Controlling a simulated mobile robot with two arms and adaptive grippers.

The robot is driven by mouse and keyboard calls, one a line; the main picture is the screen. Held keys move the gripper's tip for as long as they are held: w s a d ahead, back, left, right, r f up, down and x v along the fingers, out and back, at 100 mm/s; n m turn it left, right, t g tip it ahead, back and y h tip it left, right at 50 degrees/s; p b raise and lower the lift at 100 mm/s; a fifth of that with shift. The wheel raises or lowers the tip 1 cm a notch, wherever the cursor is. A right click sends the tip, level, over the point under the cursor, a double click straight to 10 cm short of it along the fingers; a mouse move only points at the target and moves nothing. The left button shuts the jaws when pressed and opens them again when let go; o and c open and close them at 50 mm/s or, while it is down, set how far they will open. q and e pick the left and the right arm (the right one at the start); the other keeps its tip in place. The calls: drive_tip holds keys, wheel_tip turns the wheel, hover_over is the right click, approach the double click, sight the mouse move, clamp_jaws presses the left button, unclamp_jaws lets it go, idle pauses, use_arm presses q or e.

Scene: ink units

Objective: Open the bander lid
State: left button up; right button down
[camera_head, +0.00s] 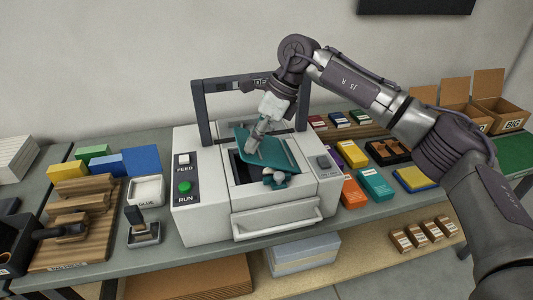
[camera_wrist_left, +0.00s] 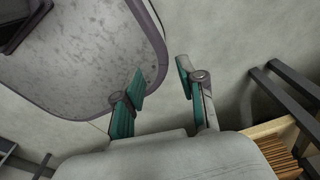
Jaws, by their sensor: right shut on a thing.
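The bander (camera_head: 205,215) is a white machine in the middle of the bench, with a dark frame over its back. Its teal lid (camera_head: 280,151) is tilted up above a dark opening. A small teal part with a pale round knob (camera_head: 279,177) shows at the front of the opening. My right gripper (camera_head: 253,144) reaches down from above and is shut at the lid's left part. The exact grip is hidden. My left gripper (camera_wrist_left: 163,82) shows only in the left wrist view, open, with nothing between its teal-padded fingers.
A dark frame post (camera_head: 203,112) stands left of the lid. A glue tray (camera_head: 147,190), a stamp (camera_head: 143,232) and coloured blocks (camera_head: 142,160) lie to the left. Several coloured boxes (camera_head: 375,184) lie to the right. Open cartons (camera_head: 488,110) stand at the far right.

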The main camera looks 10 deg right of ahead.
drive_tip(key=d+r+y+b, duration=0.2)
drive_tip(key=d+y, duration=0.1)
drive_tip(key=d+r+y+b, duration=0.1)
drive_tip(key=d, duration=0.1)
drive_tip(key=shift+w+y, duration=0.15)
drive_tip(key=shift+y, duration=0.15)
use_arm(q)
wheel_tip(320, 180, down, 12)
drive_tip(key=b, duration=0.9)
drive_tip(key=shift+a+f, duration=0.25)
drive_tip(key=shift+a, duration=0.05)
use_arm(e)
drive_tip(key=d+y, duration=0.8)
drive_tip(key=d, duration=0.2)
drive_tip(key=shift+w+d+r+y, duration=0.15)
drive_tip(key=shift+d+r+y, duration=0.15)
drive_tip(key=shift+d+r, duration=0.1)
drive_tip(key=c, duration=0.9)
unclamp_jaws()
drive_tip(key=shift+c, duration=0.2)
use_arm(q)
drive_tip(key=shift+a, duration=0.1)
